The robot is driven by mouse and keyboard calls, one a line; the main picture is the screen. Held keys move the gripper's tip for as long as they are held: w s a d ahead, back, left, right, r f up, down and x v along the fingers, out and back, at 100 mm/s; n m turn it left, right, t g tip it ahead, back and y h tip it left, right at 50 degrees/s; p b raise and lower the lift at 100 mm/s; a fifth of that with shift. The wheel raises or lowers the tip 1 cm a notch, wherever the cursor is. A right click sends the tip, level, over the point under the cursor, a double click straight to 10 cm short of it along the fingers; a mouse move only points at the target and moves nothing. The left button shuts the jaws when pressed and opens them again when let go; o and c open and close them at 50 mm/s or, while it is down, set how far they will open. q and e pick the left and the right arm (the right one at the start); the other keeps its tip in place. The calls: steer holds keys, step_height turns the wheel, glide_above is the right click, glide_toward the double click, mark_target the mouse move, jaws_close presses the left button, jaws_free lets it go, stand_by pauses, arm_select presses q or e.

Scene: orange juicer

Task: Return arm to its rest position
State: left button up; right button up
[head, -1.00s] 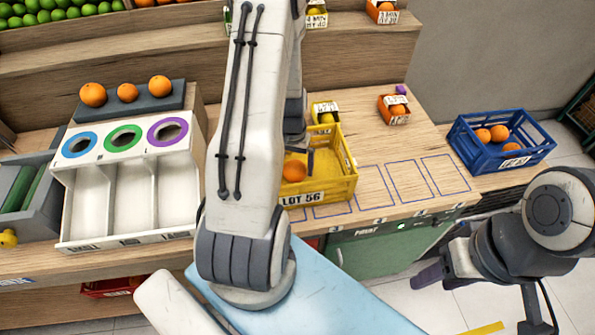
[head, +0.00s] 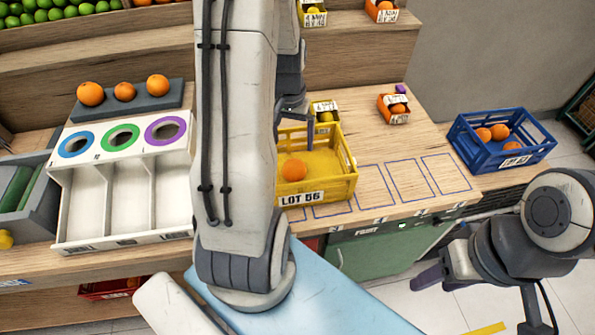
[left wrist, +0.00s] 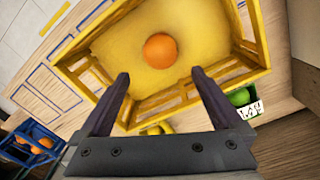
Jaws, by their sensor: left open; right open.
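My left arm comes down through the middle of the head view. Its gripper (head: 293,118) is over the back left part of the yellow LOT 56 crate (head: 325,187), partly hidden by my arm. In the left wrist view the left gripper (left wrist: 160,88) is open and empty, its fingers apart above the crate. One orange (head: 294,170) lies in the crate; it also shows in the left wrist view (left wrist: 160,50), beyond the fingertips and not touched. My right gripper (head: 430,280) is at the lower right of the head view, open, clear of the counter.
A white sorter (head: 127,190) with three ringed holes stands at left, with three oranges on the grey rest (head: 140,100) behind it. A blue crate (head: 505,157) with oranges is at right. Small boxes (head: 393,110) stand behind the yellow crate. Outlined counter spaces (head: 405,180) are empty.

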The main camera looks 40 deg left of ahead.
stand_by(0.6)
arm_select(q)
steer(key=s+d+r+m, duration=0.1)
steer(key=d+r+m, duration=0.2)
steer(key=d, duration=0.7)
steer(key=s+d+r+m, duration=0.1)
steer(key=d+r+m, duration=0.25)
steer(key=d, duration=0.55)
steer(key=s+d+r+m, duration=0.3)
steer(key=s+d+m, duration=0.2)
steer(key=s+d, duration=0.6)
steer(key=s, duration=0.3)
steer(key=shift+d+r+h, duration=0.3)
steer(key=shift+d+r, duration=0.1)
